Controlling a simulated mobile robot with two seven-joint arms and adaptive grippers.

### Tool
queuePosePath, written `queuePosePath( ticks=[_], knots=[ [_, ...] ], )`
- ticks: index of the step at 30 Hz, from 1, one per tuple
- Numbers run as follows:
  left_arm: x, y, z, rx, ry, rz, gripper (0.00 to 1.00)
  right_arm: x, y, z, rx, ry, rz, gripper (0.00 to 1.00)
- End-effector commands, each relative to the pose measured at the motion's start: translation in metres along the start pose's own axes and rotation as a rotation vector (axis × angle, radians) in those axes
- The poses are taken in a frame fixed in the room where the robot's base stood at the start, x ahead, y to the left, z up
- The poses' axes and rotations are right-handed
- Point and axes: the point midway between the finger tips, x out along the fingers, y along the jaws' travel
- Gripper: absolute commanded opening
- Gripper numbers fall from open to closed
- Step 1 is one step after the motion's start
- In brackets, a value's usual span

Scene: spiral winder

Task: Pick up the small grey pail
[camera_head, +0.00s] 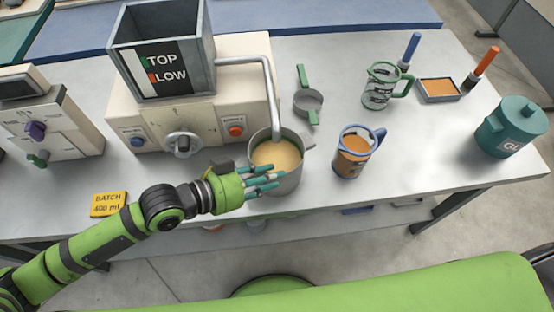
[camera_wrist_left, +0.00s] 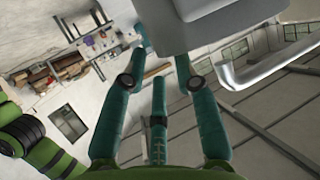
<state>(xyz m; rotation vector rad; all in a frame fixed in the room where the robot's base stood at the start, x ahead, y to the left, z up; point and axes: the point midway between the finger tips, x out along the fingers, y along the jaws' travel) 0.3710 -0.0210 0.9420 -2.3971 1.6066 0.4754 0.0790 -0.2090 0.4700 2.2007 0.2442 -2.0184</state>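The small grey pail (camera_head: 291,181) stands under the spout of the winder machine in the head view. It is upright and holds a pale yellow liquid. My left gripper (camera_head: 268,183) is at the pail's front left side, its fingers pointing right across the near wall. In the left wrist view the fingers (camera_wrist_left: 159,65) are extended and spread, with nothing seen held between them. A large grey surface (camera_wrist_left: 222,22), seemingly the pail, lies just beyond the fingertips at upper right. Whether the fingers touch it I cannot tell. My right gripper is not in view.
The machine (camera_head: 235,115) with a bent spout pipe (camera_head: 266,75) stands behind the pail. A jug of brown liquid (camera_head: 351,154) is close at right. A yellow card (camera_head: 108,204) lies left.

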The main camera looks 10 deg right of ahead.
Motion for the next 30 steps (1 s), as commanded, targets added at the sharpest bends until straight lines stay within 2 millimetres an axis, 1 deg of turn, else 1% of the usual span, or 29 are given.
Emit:
queuePosePath(
  ticks=[5, 8, 12, 15, 18, 24, 26, 27, 30],
  knots=[
    [0.011, 0.0, 0.0, -0.002, 0.001, 0.0, 0.3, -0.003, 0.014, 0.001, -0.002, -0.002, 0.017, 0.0],
    [0.023, 0.0, -0.001, -0.003, 0.001, 0.001, 0.3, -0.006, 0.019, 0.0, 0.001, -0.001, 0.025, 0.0],
    [0.044, -0.001, -0.001, -0.001, 0.001, -0.001, 0.3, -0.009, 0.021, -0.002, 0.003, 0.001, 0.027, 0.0],
    [0.055, 0.0, -0.001, -0.001, 0.001, 0.0, 0.3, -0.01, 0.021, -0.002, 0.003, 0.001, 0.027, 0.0],
    [0.059, 0.0, 0.0, 0.0, -0.001, 0.0, 0.3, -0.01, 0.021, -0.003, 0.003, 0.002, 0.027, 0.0],
    [0.059, 0.0, 0.001, 0.0, -0.001, 0.0, 0.3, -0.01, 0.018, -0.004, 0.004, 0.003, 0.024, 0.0],
    [0.059, 0.0, 0.001, 0.0, -0.001, 0.0, 0.07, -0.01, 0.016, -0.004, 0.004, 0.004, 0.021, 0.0],
    [0.059, 0.0, 0.001, 0.0, -0.001, 0.0, 0.0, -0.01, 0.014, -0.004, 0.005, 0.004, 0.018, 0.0],
    [0.059, -0.001, 0.001, 0.0, -0.001, -0.001, 0.0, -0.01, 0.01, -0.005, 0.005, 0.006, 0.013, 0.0]
  ],
)
